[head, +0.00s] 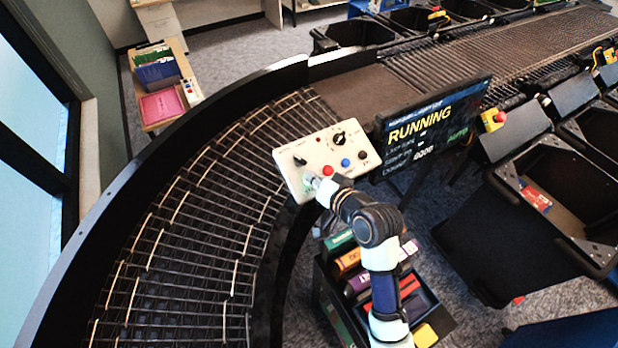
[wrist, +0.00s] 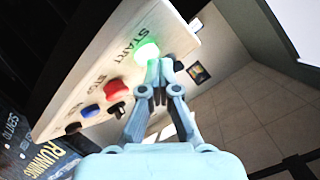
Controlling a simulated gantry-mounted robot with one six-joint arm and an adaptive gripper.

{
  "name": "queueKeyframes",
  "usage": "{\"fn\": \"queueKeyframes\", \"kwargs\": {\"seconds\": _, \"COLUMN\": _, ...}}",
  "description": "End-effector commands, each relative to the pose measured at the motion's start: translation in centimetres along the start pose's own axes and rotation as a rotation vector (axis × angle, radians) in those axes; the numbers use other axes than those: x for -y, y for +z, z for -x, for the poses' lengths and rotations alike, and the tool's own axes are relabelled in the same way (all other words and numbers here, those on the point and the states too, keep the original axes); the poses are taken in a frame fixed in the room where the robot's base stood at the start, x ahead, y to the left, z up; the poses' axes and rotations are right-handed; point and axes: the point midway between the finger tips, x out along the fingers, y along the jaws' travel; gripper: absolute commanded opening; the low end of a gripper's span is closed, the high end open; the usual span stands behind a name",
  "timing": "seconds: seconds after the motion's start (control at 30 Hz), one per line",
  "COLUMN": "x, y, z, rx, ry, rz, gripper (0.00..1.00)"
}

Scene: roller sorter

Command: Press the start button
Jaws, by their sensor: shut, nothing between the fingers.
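The start button (wrist: 147,52) glows green under the word START on the white control panel (head: 300,160). My gripper (wrist: 158,66) is shut and empty, its fingertips at the button's lower edge in the wrist view; I cannot tell whether they touch it. In the head view my gripper (head: 313,181) is at the panel's lower left, and the button is mostly hidden there. A red button (wrist: 116,89) and a blue button (wrist: 90,111) sit beside it. The screen (head: 432,128) reads RUNNING.
A curved roller conveyor (head: 190,215) runs on the left of the panel. A black crate of coloured books (head: 346,262) stands below my arm. Black bins (head: 497,240) stand at the right. A red emergency button (head: 500,117) sits on a yellow box by the screen.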

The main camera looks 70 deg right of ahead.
Motion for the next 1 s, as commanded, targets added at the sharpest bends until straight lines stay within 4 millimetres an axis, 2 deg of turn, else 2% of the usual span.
{"fn": "queueKeyframes", "kwargs": {"seconds": 0.3, "x": 0.8, "y": -0.8, "z": 1.1, "rx": 0.001, "ry": 0.000, "rz": -0.001, "gripper": 0.00}}
{"fn": "queueKeyframes", "kwargs": {"seconds": 0.67, "x": 0.9, "y": -0.9, "z": 1.2, "rx": 0.000, "ry": 0.000, "rz": 0.000, "gripper": 0.00}}
{"fn": "queueKeyframes", "kwargs": {"seconds": 1.0, "x": 2.6, "y": -2.6, "z": 3.4, "rx": 0.001, "ry": 0.001, "rz": -0.001, "gripper": 0.00}}
